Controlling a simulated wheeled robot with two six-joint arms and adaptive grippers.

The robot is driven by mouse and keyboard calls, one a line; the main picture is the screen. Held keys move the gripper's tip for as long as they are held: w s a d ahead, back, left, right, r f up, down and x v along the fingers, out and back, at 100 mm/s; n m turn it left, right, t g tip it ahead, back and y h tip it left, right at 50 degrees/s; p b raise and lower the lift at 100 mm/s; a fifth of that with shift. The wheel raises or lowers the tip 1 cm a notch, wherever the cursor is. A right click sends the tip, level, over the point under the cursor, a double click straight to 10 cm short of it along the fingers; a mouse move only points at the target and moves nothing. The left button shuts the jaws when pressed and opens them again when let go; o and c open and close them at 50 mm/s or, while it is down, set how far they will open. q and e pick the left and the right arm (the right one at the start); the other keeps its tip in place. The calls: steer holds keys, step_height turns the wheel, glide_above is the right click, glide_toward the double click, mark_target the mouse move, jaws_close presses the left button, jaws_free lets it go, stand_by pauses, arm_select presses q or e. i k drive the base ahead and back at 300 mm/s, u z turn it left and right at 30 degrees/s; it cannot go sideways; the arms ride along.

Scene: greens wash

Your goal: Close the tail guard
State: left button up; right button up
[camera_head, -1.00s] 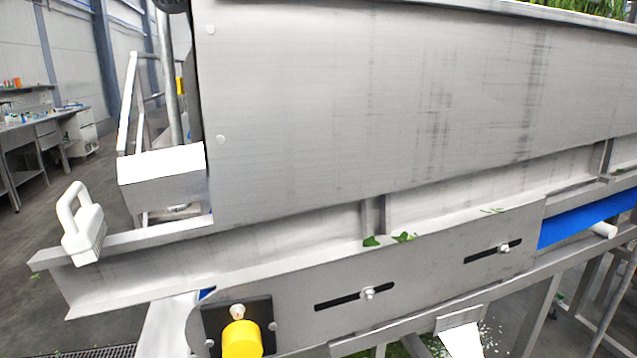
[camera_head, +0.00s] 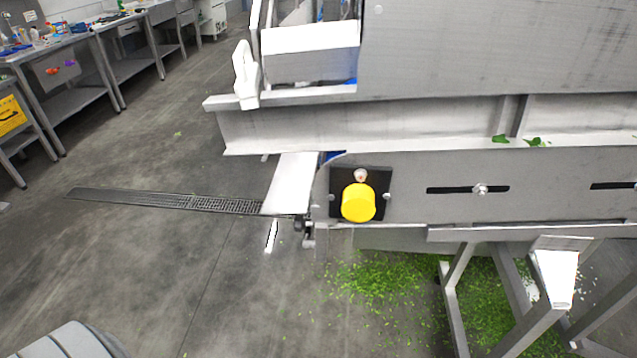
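The tail end of a steel conveyor (camera_head: 410,175) is in the head view, right of centre. A pale flat plate (camera_head: 290,180) sticks out at its left end, sloping down to the left; it looks like the tail guard, but I cannot tell for sure whether it is open. A small dark fitting (camera_head: 304,228) sits at the plate's lower right. A yellow round cap (camera_head: 358,203) is on a black square bearing plate on the conveyor side. Neither of my grippers is in view.
A white handle (camera_head: 245,75) stands at the left end of the steel ledge above. Green scraps (camera_head: 390,288) lie on the floor under the conveyor, among its legs. A floor drain (camera_head: 165,198) and open floor lie left; workbenches (camera_head: 75,55) stand at the far left.

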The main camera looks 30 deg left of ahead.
mark_target(289, 192)
steer(key=k, duration=0.4)
steer(key=u, duration=0.8)
steer(key=i, duration=0.5)
steer(key=u, duration=1.25)
steer(key=i, duration=1)
steer(key=z, duration=1.5)
